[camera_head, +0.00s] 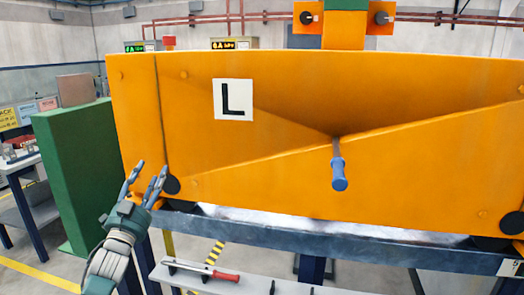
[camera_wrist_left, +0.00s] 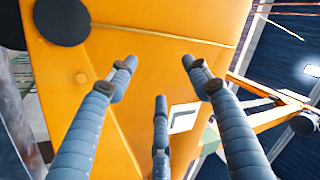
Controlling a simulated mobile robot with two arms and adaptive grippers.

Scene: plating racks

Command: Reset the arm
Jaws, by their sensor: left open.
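My left gripper (camera_head: 148,181) comes in from the lower left in the head view. Its fingers are spread and point up, in front of the lower left corner of a large orange panel (camera_head: 270,165). In the left wrist view, its three grey fingers (camera_wrist_left: 165,85) stand apart with nothing between them. The orange panel (camera_wrist_left: 140,60) fills much of the view behind them. I cannot tell whether a fingertip touches the panel. My right gripper is not in view.
The panel carries a white "L" label (camera_head: 233,100) and a blue handle (camera_head: 339,175). A grey shelf (camera_head: 285,285) below holds a red-handled tool (camera_head: 212,271). A green block (camera_head: 80,175) stands left of the panel. Open floor (camera_head: 25,270) shows at lower left.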

